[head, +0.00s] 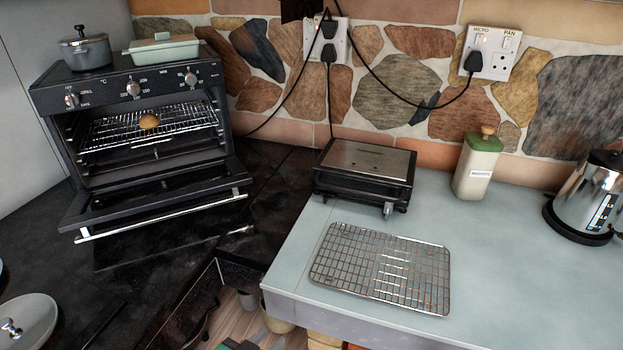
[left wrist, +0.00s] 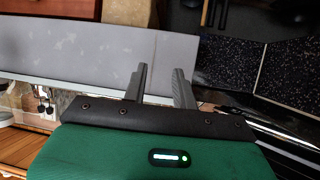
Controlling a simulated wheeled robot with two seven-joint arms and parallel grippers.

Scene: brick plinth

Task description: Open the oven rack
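The black oven (head: 130,100) stands at the left of the head view with its door (head: 155,200) folded down open. Its wire rack (head: 185,118) sits inside the cavity, with a small round brown item like a bun (head: 149,122) on it. My left gripper (left wrist: 160,69) shows in the left wrist view, its two grey fingers apart with nothing between them. In the head view only a bit of green at the bottom edge may belong to it, well below and apart from the oven. My right gripper is not in view.
A grey pot (head: 86,50) and a lidded dish (head: 161,48) stand on the oven. The light worktop holds a wire cooling rack (head: 382,268), a small grill (head: 366,175), a green-topped bottle (head: 477,165) and a kettle (head: 590,198). Dark counter (head: 35,235) lies before the oven.

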